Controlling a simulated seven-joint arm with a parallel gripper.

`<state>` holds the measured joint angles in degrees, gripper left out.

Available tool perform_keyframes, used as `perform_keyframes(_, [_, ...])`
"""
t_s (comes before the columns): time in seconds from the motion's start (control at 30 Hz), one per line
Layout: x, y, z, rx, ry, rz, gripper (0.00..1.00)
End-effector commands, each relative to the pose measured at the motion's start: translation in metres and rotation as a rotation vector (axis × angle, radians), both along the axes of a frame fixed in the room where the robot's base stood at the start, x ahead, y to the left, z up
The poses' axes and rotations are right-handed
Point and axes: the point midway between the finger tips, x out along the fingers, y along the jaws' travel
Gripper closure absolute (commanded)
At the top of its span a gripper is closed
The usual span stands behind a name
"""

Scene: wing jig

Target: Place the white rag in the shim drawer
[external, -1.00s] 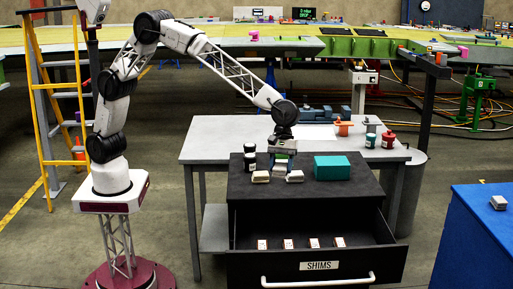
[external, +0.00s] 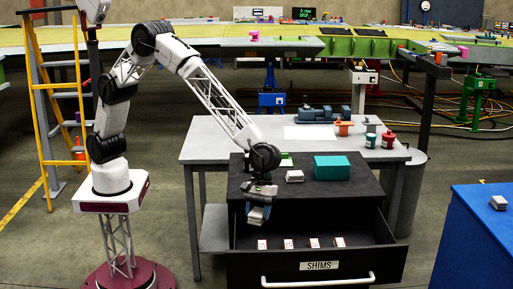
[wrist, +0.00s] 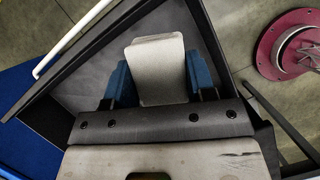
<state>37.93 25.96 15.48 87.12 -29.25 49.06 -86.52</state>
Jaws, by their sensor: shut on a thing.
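My gripper (external: 257,216) is shut on a white folded rag (wrist: 158,70), held between blue fingers in the wrist view. In the external view the gripper points down at the left part of the open shim drawer (external: 375,265), near the cabinet's front edge. The drawer, labelled SHIMS, holds a row of several small white-and-red shim packs (external: 288,244). In the wrist view the dark drawer interior (wrist: 85,88) shows beneath the rag. The exact height of the rag over the drawer floor is hard to tell.
A second white folded piece (external: 294,176) and a teal box (external: 331,167) sit on the dark cabinet top. A grey workbench (external: 215,140) stands behind. A blue surface (external: 485,230) is at the right. The drawer's back left area looks clear.

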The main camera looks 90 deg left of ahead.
Motion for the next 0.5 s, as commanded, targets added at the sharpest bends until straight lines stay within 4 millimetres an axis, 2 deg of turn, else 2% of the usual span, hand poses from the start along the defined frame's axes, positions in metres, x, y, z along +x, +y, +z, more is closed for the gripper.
perform_keyframes(0.03, [-0.001,0.001,-0.021,0.003,0.003,-0.001,0.77])
perform_keyframes(0.2, [0.0,0.001,-0.073,0.002,0.002,0.001,0.77])
perform_keyframes(0.33, [0.0,0.0,-0.099,0.0,0.001,0.001,0.77])
perform_keyframes(0.5, [0.0,0.0,-0.114,0.0,0.0,-0.001,0.77])
